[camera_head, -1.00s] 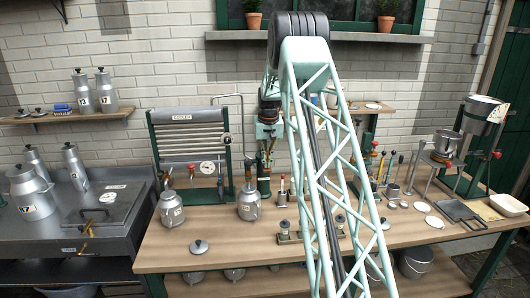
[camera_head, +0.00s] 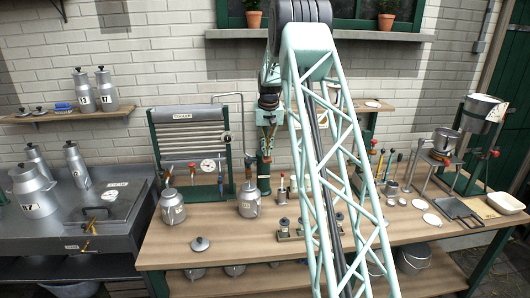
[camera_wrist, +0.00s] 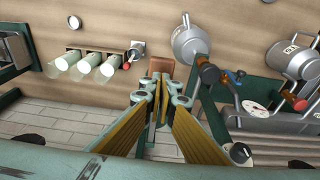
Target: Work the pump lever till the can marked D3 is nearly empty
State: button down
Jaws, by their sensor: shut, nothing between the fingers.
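My gripper (camera_wrist: 159,88) is shut and empty in the wrist view, its fingertips close above a reddish-brown block (camera_wrist: 161,68); I cannot tell if they touch. A green post with a red-and-blue-handled valve stands beside it. A second can (camera_wrist: 298,62) stands farther right in the wrist view and at left on the bench in the head view (camera_head: 172,212). Their labels are too small to read, so I cannot tell which is D3. The pump lever is not clearly distinguishable.
A ribbed cooler panel (camera_head: 186,128) with a gauge stands behind the cans. A loose lid (camera_head: 200,244) rests on the bench (camera_head: 225,258). My arm's lattice hides the bench's middle.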

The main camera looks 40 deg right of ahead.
dwell(0.3)
dwell(3.4)
dwell(0.5)
jog(key=shift+s+a+f+b+x, duration=0.25)
jog(key=shift+s+a+b+x, duration=0.55)
jog(key=shift+b+x, duration=3.1)
jog(key=shift+w+d+r+p, duration=0.1)
jog(key=shift+d+r+p, duration=0.05)
jog(key=shift+r+p, duration=1.85)
jog(key=shift+d+r+p, duration=0.2)
jog(key=shift+r+p, duration=1.65)
jog(key=shift+r, duration=0.25)
